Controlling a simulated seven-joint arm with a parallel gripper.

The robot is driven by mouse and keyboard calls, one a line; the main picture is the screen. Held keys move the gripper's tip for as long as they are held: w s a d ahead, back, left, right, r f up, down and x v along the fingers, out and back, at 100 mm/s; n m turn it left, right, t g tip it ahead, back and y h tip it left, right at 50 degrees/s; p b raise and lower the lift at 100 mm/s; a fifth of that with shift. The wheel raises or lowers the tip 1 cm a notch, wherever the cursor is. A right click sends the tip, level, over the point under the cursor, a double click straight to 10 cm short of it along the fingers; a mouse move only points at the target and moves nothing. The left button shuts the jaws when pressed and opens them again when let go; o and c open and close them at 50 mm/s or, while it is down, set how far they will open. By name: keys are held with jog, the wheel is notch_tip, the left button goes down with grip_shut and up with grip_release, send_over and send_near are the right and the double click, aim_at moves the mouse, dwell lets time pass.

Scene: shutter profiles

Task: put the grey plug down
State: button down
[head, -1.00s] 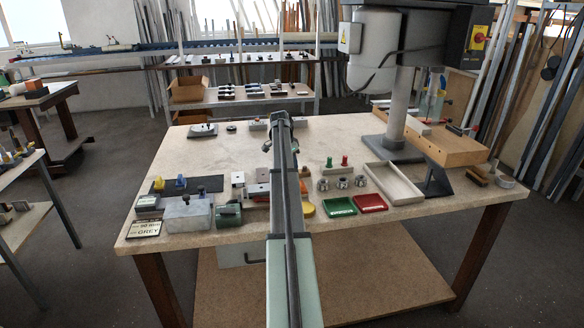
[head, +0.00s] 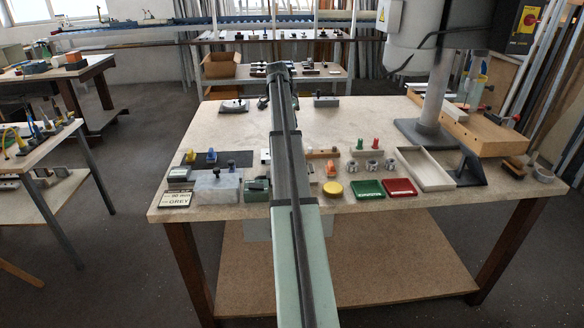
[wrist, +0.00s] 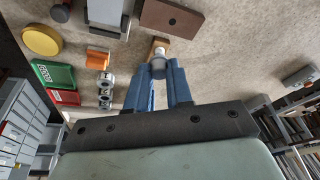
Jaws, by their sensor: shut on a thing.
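My gripper (wrist: 158,82), with blue fingers, is in the middle of the wrist view. Its fingers are closed around a small grey cylinder, the grey plug (wrist: 157,66). A pale, whitish part (wrist: 158,53) shows just past the plug, and a small wooden block (wrist: 160,43) is beyond that. I cannot tell whether the plug touches them. In the head view my arm hides the gripper and the plug. A sign (head: 176,198) reading "GREY" stands at the table's front left, beside a light grey block (head: 214,189) with dark knobs on top.
A brown plate with a hole (wrist: 172,18) lies close past the gripper. Metal rings (wrist: 105,90), an orange block (wrist: 98,58), a yellow disc (head: 332,188), a green tray (head: 368,189) and a red tray (head: 400,187) lie nearby.

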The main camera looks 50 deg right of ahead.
jog(key=s+a, duration=0.4)
jog(key=a, duration=0.2)
jog(key=shift+m+g, duration=0.4)
jog(key=shift+m, duration=0.3)
jog(key=shift+s+a+f, duration=0.1)
jog(key=shift+s+f, duration=0.05)
jog(key=shift+f, duration=2.5)
jog(key=shift+s+a+f, duration=0.1)
jog(key=shift+f, duration=2.5)
jog(key=shift+f, duration=0.45)
jog(key=c, duration=1)
grip_release()
jog(key=v, duration=0.8)
jog(key=d+v, duration=0.1)
jog(key=v, duration=0.4)
